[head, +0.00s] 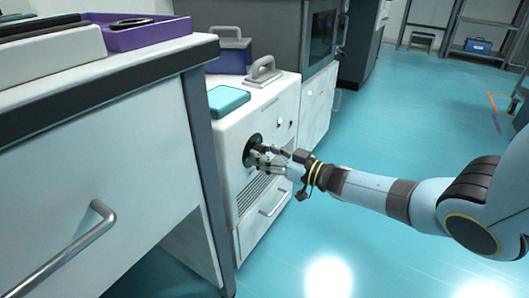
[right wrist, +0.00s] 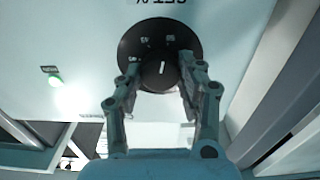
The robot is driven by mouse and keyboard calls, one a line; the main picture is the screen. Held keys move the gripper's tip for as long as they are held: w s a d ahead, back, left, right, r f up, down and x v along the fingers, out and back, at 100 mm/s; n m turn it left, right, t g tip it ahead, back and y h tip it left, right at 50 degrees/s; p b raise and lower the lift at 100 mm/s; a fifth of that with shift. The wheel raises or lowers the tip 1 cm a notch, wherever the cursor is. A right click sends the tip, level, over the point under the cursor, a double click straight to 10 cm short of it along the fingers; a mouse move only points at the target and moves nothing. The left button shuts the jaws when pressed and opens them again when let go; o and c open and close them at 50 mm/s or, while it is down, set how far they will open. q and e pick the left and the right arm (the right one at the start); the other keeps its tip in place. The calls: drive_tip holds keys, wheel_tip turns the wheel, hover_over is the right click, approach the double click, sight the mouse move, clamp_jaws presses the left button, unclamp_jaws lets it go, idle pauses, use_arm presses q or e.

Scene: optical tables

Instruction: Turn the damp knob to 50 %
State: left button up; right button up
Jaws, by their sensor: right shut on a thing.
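The damp knob (right wrist: 159,76) is a dark round knob with a white pointer line, on a black dial plate (right wrist: 147,35) with small printed marks. In the right wrist view the line points nearly straight up the picture; the marks are too small to read surely. My right gripper (head: 268,158) reaches the dial on the front of the white cabinet (head: 238,190). In the right wrist view my right gripper (right wrist: 160,84) has one finger on each side of the knob and is shut on it. In the head view its fingers mostly hide the knob. My left gripper is out of view.
A teal box (head: 228,101) and a grey-handled object (head: 263,74) sit on the cabinet. A white drawer unit (head: 110,175) stands close at the left. Open teal floor (head: 400,120) lies to the right.

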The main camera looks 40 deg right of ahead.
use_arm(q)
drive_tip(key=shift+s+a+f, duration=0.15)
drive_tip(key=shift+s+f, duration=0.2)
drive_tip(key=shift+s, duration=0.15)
use_arm(e)
drive_tip(key=shift+f+m, duration=0.15)
drive_tip(key=shift+m, duration=0.95)
drive_tip(key=o, duration=1.2)
drive_tip(key=shift+c, duration=0.2)
drive_tip(key=shift+s+d, duration=0.1)
drive_tip(key=v, duration=1.1)
drive_tip(key=shift+s+d, duration=0.15)
drive_tip(key=shift+s, duration=0.2)
